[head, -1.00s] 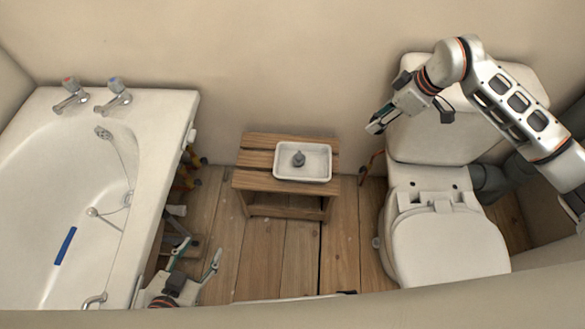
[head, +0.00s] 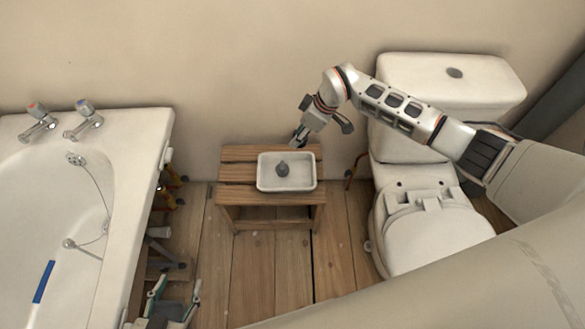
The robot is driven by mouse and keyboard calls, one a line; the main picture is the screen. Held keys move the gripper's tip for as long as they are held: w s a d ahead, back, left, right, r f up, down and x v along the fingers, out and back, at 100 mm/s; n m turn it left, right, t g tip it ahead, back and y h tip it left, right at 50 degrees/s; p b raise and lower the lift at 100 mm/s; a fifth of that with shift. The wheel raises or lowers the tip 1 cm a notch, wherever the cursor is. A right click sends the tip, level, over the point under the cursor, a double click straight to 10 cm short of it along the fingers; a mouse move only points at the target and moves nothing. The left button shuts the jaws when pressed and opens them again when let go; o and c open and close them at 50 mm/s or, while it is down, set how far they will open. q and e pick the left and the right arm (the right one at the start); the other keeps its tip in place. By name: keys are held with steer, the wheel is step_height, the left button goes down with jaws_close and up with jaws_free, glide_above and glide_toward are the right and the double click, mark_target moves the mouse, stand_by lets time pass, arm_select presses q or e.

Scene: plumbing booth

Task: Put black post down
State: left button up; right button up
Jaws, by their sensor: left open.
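A small dark grey, knob-like piece (head: 282,169) stands in a white tray (head: 304,186) on the wooden stool; I cannot tell whether it is the black post. My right gripper (head: 297,140) is just above the tray's back edge, pointing down and left. Its fingers are small and dark, so I cannot tell whether they are open or hold anything. My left gripper (head: 177,288) is open at the bottom edge, low beside the bath, with nothing seen between its fingers.
The wooden stool (head: 237,172) stands against the wall, between the white bath (head: 124,215) on the left and the toilet (head: 430,238) on the right. Plank floor (head: 278,270) is clear before the stool.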

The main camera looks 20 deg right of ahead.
steer(key=f+b, duration=0.2)
steer(key=f, duration=0.4)
steer(key=f+b, duration=0.2)
steer(key=f, duration=0.3)
steer(key=f+b, duration=0.2)
steer(key=f, duration=0.4)
steer(key=shift+s+f, duration=0.25)
steer(key=shift+f, duration=0.1)
steer(key=shift+w+r, duration=0.25)
steer(key=shift+r, duration=0.05)
steer(key=shift+c, duration=0.4)
steer(key=shift+f, duration=0.15)
steer(key=o, duration=1)
arm_select(q)
steer(key=shift+n+t+h, duration=0.3)
steer(key=shift+t+h, duration=0.2)
steer(key=shift+h, duration=0.2)
steer(key=d, duration=0.1)
steer(key=w+d+r, duration=0.1)
steer(key=d, duration=0.1)
steer(key=w+d, duration=0.1)
steer(key=shift+d+r, duration=0.25)
arm_select(e)
steer(key=shift+o, duration=0.9)
